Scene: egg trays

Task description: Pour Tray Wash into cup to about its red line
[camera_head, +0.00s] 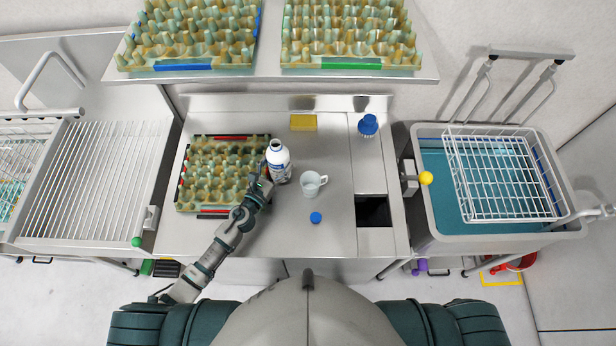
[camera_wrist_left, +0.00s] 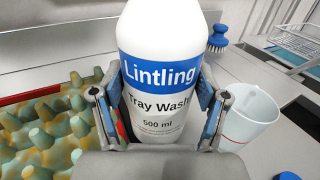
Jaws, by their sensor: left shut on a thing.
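The Tray Wash bottle (camera_head: 279,165) is white with a blue label band and stands about upright over the steel counter. Its label reads Lintling Tray Wash 500 ml in the left wrist view (camera_wrist_left: 160,98). My left gripper (camera_head: 267,182) is shut on the bottle from its left and near side. The white cup (camera_head: 311,186) stands upright just right of the bottle, apart from it. In the left wrist view the cup (camera_wrist_left: 250,112) shows a red line low on its wall. A blue cap (camera_head: 315,217) lies on the counter in front of the cup. My right gripper is not in view.
An egg tray (camera_head: 222,136) lies left of the bottle, close to my left arm. A yellow sponge (camera_head: 303,122) and a blue brush (camera_head: 368,125) are at the back. A dark opening (camera_head: 373,211) and a grey basin with a wire basket (camera_head: 500,175) are at right.

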